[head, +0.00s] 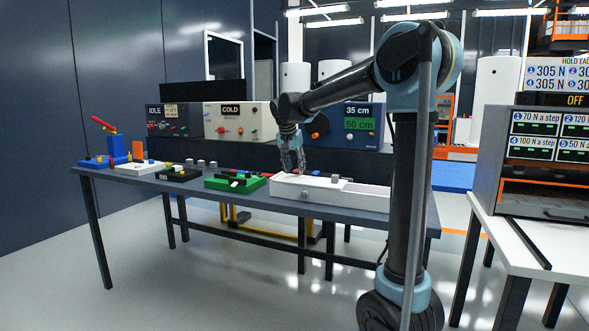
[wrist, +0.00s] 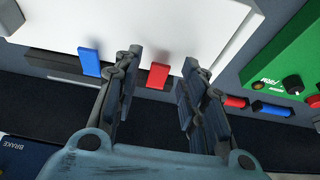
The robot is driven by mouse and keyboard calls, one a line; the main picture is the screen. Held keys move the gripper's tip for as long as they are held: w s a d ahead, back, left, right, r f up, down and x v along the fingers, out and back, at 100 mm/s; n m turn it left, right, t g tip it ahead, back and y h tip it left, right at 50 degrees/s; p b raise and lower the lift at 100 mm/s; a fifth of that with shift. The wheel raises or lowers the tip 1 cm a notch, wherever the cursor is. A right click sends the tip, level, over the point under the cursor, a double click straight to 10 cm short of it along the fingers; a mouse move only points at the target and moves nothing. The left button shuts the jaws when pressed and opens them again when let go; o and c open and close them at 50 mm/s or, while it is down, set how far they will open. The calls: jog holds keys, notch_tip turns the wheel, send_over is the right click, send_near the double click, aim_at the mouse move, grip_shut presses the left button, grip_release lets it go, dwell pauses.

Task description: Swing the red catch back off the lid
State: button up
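The red catch (wrist: 158,76) is a short flat bar at the near edge of the white lid (wrist: 165,30) in the wrist view; its upper end overlaps the white surface. My gripper (wrist: 160,65) is open, with one finger on each side of the catch and gaps on both sides. I cannot tell the height of the fingertips above the lid. In the head view my gripper (head: 293,170) points down over the left part of the long white box (head: 345,202). The catch cannot be made out clearly in the head view.
A blue bar (wrist: 90,61) sits at the same lid edge, left of my fingers. A green panel (wrist: 285,55) lies to the right, with red (wrist: 236,102) and blue (wrist: 272,109) pieces near it. Consoles stand behind the table (head: 250,198).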

aim_at(295, 171)
grip_shut()
jog(key=shift+w+r, duration=0.1)
jog(key=g, duration=0.1)
jog(key=w+r+g+y, duration=0.1)
jog(key=g, duration=0.2)
jog(key=shift+w+d+r+y, duration=0.15)
jog(key=shift+w+d+y, duration=0.1)
jog(key=shift+d+y, duration=0.05)
jog(key=g, duration=0.1)
jog(key=w+g+y, duration=0.1)
jog(key=g, duration=0.1)
jog(key=w+g, duration=0.1)
jog(key=g, duration=0.1)
jog(key=shift+d+r+y, duration=0.35)
jog(key=shift+r+y, duration=0.05)
jog(key=shift+g, duration=0.4)
